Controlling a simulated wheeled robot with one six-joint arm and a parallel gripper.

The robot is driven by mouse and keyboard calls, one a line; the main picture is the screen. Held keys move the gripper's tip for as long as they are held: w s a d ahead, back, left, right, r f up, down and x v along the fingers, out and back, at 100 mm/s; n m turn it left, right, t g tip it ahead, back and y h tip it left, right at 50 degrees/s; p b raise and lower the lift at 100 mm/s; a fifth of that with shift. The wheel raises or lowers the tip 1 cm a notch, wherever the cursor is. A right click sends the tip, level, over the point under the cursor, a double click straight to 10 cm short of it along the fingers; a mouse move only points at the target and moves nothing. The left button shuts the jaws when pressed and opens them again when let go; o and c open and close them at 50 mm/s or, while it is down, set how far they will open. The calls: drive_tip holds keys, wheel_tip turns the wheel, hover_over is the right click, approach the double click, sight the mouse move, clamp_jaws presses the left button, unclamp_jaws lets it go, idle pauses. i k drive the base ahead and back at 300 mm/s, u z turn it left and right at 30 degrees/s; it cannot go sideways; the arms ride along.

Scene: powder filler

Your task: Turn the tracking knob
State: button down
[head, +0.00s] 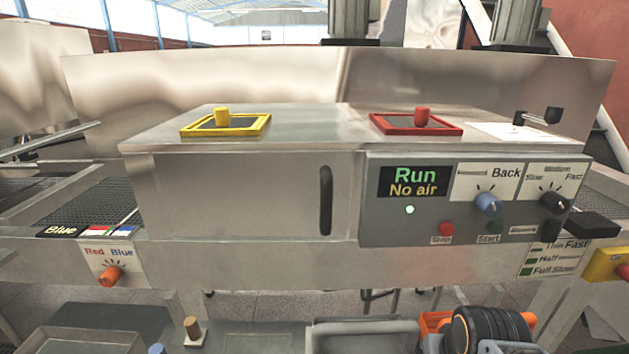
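No label that I can read says tracking, so I cannot tell for sure which knob it is. A blue knob (487,204) sits under a label ending in "Back". A black knob (554,202) sits to its right, under a Slow, Medium, Fast label. An orange knob (109,275) sits on a white "Red Blue" plate (125,259) at the lower left. My gripper's fingers are not in view, and nothing touches any of the knobs.
Black-and-orange parts of my arm show at lower right.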

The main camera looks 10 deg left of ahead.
sight(111, 276)
drive_tip(key=u, duration=2.1)
